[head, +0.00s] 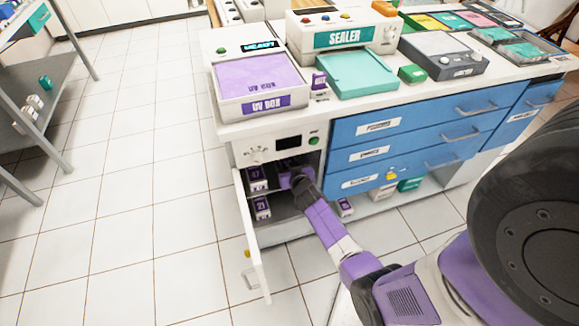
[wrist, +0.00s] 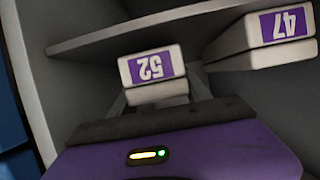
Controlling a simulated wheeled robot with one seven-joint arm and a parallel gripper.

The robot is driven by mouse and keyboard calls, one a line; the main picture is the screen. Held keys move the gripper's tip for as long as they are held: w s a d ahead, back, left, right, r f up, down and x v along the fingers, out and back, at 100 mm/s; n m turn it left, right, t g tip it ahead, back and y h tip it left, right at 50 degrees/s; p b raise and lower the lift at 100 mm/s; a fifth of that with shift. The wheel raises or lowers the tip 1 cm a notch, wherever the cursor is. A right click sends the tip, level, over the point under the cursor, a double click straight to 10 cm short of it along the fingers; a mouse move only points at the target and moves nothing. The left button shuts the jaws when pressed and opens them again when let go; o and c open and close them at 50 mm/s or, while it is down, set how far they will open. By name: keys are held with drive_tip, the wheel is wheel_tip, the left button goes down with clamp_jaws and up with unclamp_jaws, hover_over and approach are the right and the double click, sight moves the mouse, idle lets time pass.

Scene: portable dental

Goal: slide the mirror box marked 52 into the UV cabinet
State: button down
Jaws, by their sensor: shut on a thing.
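The UV cabinet (head: 283,228) is the white unit under the counter, with its door (head: 252,240) swung open. My gripper (head: 293,176) reaches into its upper opening. In the wrist view, my gripper (wrist: 158,100) is shut on the white mirror box marked 52 (wrist: 152,68), whose purple label appears upside down. The box is inside the cabinet, close to a shelf (wrist: 150,28); I cannot tell whether it touches a surface. In the head view my arm and gripper hide this box.
A box marked 47 (head: 257,178) sits left of my gripper; it also shows in the wrist view (wrist: 268,40). A box marked 21 (head: 262,208) is on the lower level. Blue drawers (head: 410,145) stand right of the opening. The floor (head: 150,210) left of the door is clear.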

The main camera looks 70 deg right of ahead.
drive_tip(key=shift+f, duration=0.35)
drive_tip(key=shift+c, duration=2)
unclamp_jaws()
drive_tip(key=shift+s+f, duration=0.1)
drive_tip(key=shift+a, duration=0.1)
drive_tip(key=v, duration=0.7)
drive_tip(key=shift+s+a+r, duration=0.15)
drive_tip(key=shift+s+r, duration=0.05)
drive_tip(key=shift+r, duration=0.05)
